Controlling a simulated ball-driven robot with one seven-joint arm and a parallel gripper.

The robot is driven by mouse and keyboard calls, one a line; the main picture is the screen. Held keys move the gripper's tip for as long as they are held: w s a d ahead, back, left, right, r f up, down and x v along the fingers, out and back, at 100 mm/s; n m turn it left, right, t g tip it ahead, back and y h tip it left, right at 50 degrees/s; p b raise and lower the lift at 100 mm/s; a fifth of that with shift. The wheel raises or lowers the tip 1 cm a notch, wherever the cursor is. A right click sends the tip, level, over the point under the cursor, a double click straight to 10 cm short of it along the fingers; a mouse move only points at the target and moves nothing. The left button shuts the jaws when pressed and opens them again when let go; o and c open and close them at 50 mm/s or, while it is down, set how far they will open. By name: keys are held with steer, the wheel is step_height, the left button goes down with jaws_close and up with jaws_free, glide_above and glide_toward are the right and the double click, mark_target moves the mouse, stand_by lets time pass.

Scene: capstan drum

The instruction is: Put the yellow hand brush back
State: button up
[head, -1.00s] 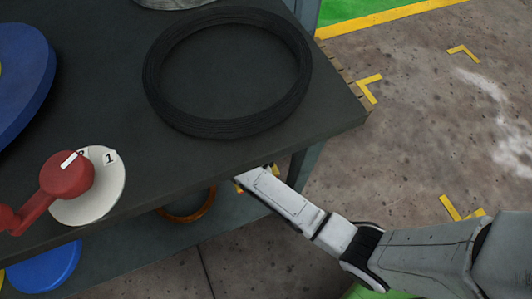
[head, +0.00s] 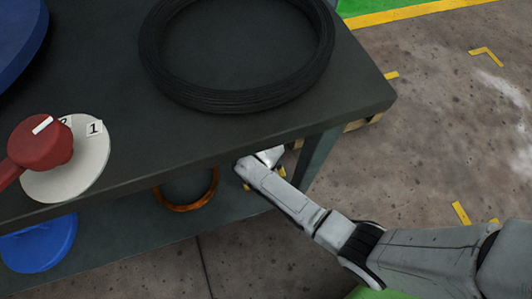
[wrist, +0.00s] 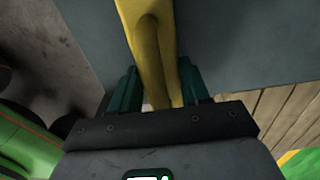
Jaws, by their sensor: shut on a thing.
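In the head view my gripper (head: 268,160) is just under the front edge of the dark bench, above the lower shelf. Only small yellow bits show beside it there, and the rest is hidden.
The dark bench top (head: 240,135) overhangs my gripper, and a bench leg (head: 318,160) stands close to its right. An orange ring (head: 187,190) and a blue disc (head: 40,243) lie on the lower shelf (head: 140,232). A black coil (head: 225,100) and red-handled dial (head: 40,143) are on top.

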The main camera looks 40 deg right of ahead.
steer(key=shift+f, duration=0.1)
steer(key=o, duration=1.2)
step_height(320, 180, up, 12)
steer(key=p, duration=0.5)
